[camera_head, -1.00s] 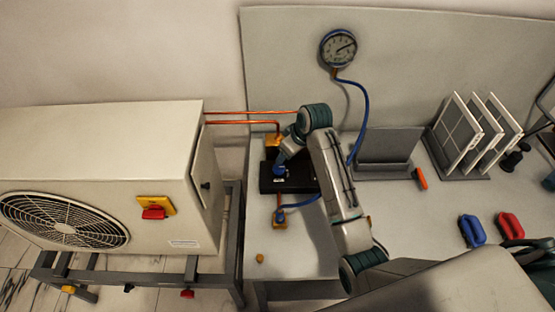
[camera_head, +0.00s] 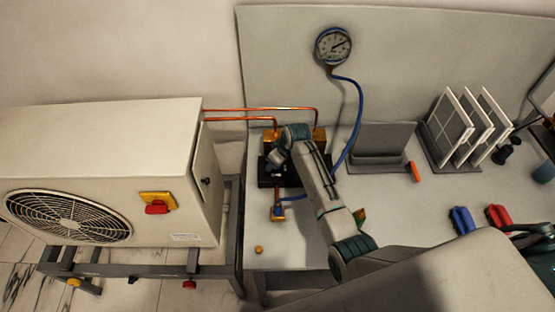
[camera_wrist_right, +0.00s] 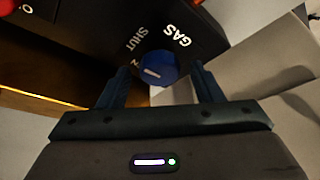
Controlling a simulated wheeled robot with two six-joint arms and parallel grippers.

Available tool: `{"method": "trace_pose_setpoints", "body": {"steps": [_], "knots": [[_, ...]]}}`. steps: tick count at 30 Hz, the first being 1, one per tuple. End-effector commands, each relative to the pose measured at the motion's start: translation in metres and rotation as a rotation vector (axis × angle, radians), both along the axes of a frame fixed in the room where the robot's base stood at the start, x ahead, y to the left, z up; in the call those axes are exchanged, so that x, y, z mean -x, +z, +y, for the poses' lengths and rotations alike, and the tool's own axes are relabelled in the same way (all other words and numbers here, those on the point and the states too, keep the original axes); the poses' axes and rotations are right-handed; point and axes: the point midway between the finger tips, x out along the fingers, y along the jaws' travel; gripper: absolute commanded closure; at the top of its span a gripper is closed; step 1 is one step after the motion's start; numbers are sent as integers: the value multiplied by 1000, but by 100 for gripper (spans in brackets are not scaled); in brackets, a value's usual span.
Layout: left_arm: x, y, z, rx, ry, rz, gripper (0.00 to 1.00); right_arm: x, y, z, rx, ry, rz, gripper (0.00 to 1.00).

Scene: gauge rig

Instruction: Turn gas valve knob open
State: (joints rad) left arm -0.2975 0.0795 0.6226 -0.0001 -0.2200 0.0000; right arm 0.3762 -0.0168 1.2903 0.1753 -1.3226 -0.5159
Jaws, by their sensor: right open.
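The gas valve knob (camera_wrist_right: 157,68) is round and blue with a white pointer line. It sits on a black box beside the white words GAS and SHUT in the right wrist view. In the head view my right gripper (camera_head: 275,158) is over the black box (camera_head: 266,178) and hides the knob.
A round gauge (camera_head: 333,46) with a blue hose hangs on the back panel. Copper pipes run to the outdoor unit (camera_head: 95,150) at left. A grey holder (camera_head: 380,160), an orange-handled item (camera_head: 414,172) and blue (camera_head: 462,220) and red (camera_head: 498,216) handled items are at right.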

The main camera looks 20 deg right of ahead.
Motion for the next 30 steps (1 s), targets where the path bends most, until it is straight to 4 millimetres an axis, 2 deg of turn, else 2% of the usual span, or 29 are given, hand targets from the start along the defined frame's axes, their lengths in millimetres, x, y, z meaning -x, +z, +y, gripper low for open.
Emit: {"method": "trace_pose_setpoints", "body": {"steps": [3,10,20,30], "knots": [[3,0,0,0,0,5,64,0,0,0,0,0,0,41],[4,-1,0,0,0,6,64,0,0,0,0,0,0,85],[4,-1,0,0,0,6,64,0,0,-1,1,38,1,85],[4,-1,0,0,0,6,64,-1,0,-2,1,261,0,85]]}}
